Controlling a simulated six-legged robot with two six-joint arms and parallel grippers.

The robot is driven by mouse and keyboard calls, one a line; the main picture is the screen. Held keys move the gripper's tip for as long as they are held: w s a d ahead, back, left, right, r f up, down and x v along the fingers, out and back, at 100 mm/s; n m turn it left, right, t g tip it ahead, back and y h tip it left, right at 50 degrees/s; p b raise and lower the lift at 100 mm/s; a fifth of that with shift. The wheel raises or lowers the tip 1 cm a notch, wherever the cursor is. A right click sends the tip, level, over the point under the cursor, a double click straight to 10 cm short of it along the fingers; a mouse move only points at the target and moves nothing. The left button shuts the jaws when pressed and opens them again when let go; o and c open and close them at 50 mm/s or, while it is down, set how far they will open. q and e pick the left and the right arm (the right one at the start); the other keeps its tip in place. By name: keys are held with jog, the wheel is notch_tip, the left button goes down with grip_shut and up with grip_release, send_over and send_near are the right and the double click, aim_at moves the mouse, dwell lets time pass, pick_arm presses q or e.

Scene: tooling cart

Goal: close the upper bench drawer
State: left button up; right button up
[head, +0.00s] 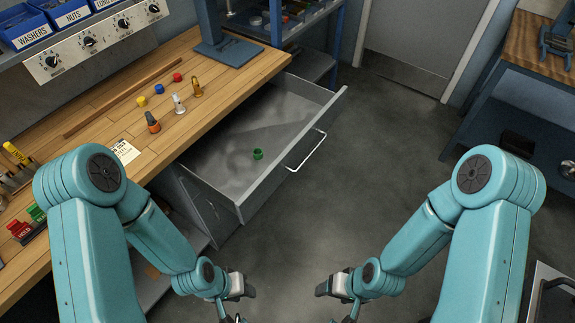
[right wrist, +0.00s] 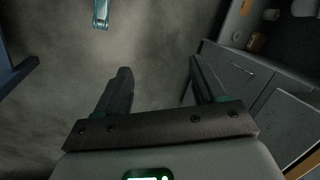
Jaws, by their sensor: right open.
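The upper bench drawer (head: 225,165) is pulled far out from under the wooden bench in the head view. Its grey front carries a pale bar handle (head: 307,152). A small green object (head: 258,154) lies on the drawer floor. My left gripper (head: 240,304) is low in the head view, below the drawer's near corner and apart from it; its jaw gap is unclear. My right gripper (head: 341,301) is to its right over the floor, apart from the drawer. In the right wrist view its two fingers (right wrist: 162,82) are spread with nothing between them.
The bench top (head: 105,95) holds several small coloured pieces and a paper tag (head: 124,151). Grey cabinet fronts (right wrist: 226,70) show at right in the right wrist view. Another bench (head: 520,75) stands at the far right. The floor (head: 370,150) right of the drawer is clear.

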jog(key=shift+m+t, duration=0.4)
jog(key=w+b, duration=0.1)
jog(key=w+f+b, duration=0.1)
jog(key=w, duration=0.1)
jog(key=w+f+b, duration=0.1)
jog(key=b, duration=0.1)
jog(key=shift+w+d+f, duration=0.2)
jog(key=shift+w, duration=0.05)
jog(key=c, duration=1)
jog(key=w+b, duration=0.2)
jog(key=w+a+m+t+b, duration=0.1)
jog(key=w+b, duration=0.2)
jog(key=w+m+b, duration=0.1)
jog(key=w+b, duration=0.1)
jog(key=w, duration=0.1)
jog(key=shift+w+a+r, duration=0.15)
jog(key=shift+a+r, duration=0.05)
grip_shut()
jog(key=w+a+r+m+t+y+b, duration=0.1)
jog(key=w+a+r+t+y+b, duration=0.1)
jog(key=w+a+r+b, duration=0.3)
jog(key=w+a+r+m+t+y+b, duration=0.1)
jog(key=w+a+r+y+b, duration=0.2)
jog(key=r, duration=0.4)
jog(key=h+b, duration=0.1)
send_near(264, 196)
jog(key=x, duration=0.5)
jog(key=shift+a+f, duration=0.2)
jog(key=shift+a, duration=0.05)
jog(key=shift+w+a+f, duration=0.1)
